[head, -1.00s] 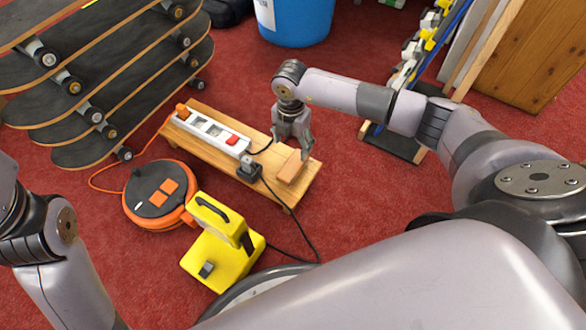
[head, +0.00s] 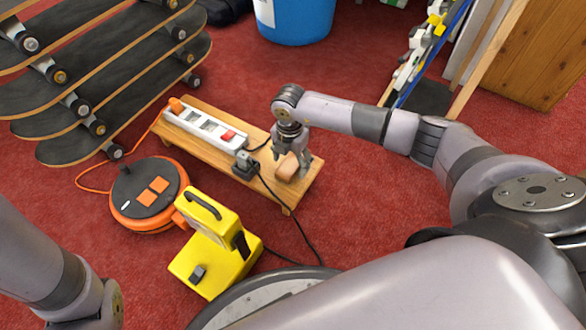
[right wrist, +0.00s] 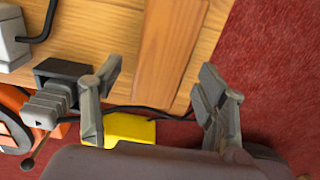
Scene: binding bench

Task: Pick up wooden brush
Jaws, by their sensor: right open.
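The wooden brush (head: 287,170) is a small reddish-brown block lying on the right end of a low wooden bench (head: 291,193). It also shows in the right wrist view (right wrist: 170,50), where its near end points between my fingers. My right gripper (head: 293,157) is open and empty, just over the brush, with one finger to each side of it. In the right wrist view the open right gripper (right wrist: 160,72) has the brush between its fingertips; I cannot tell whether they touch it. My left gripper is out of view; only part of my left arm shows at lower left.
A white power strip (head: 205,125) and a grey plug (head: 245,163) with a black cable sit on the bench, left of the brush. An orange cable reel (head: 145,195) and a yellow lamp (head: 215,250) stand in front. Skateboards (head: 100,80) are stacked at left. Red carpet right of the bench is clear.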

